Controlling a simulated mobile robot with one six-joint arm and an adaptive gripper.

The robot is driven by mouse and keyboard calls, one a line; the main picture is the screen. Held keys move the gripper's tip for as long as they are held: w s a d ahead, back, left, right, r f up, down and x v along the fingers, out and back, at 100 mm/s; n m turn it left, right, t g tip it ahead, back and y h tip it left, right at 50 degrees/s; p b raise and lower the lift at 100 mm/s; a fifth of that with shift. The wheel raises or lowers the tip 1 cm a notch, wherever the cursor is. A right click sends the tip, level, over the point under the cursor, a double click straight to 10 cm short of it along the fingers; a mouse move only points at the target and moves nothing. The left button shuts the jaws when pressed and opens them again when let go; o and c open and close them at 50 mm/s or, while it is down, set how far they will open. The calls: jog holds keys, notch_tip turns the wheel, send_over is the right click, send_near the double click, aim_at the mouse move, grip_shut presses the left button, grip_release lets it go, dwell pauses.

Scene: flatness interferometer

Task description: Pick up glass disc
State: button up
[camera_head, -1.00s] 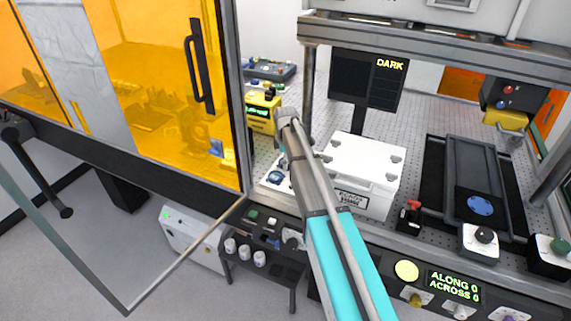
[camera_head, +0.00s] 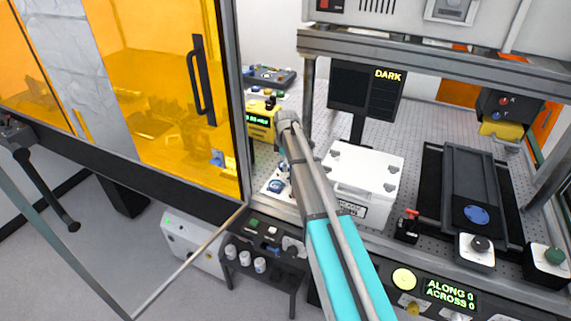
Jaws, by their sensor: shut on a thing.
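My arm reaches up from the bottom middle, and its wrist bends down behind the forearm. My gripper (camera_head: 284,168) is only partly in view there, small and mostly hidden by the arm, just left of the white box. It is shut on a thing. A small blue round piece (camera_head: 275,187), which looks like the glass disc, shows right below it over a white plate at the bench's front edge. I cannot make out the fingertips or any gap under the disc.
A white lidded box (camera_head: 372,160) stands close right of my arm. A yellow device (camera_head: 260,122) is behind. A dark stage (camera_head: 462,190) with a blue round face is at right. An orange-windowed door (camera_head: 170,90) bounds the left. A dark screen (camera_head: 366,88) reads DARK.

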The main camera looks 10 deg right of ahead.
jog(key=s+r+p, duration=0.9)
jog(key=s+r, duration=0.1)
jog(key=s, duration=0.4)
jog(key=shift+a, duration=0.45)
jog(key=shift+r, duration=0.15)
notch_tip(320, 180, up, 6)
jog(key=d+m+p, duration=0.1)
jog(key=m+p, duration=0.5)
jog(key=m, duration=0.1)
jog(key=shift+d, duration=0.4)
jog(key=shift+d, duration=0.15)
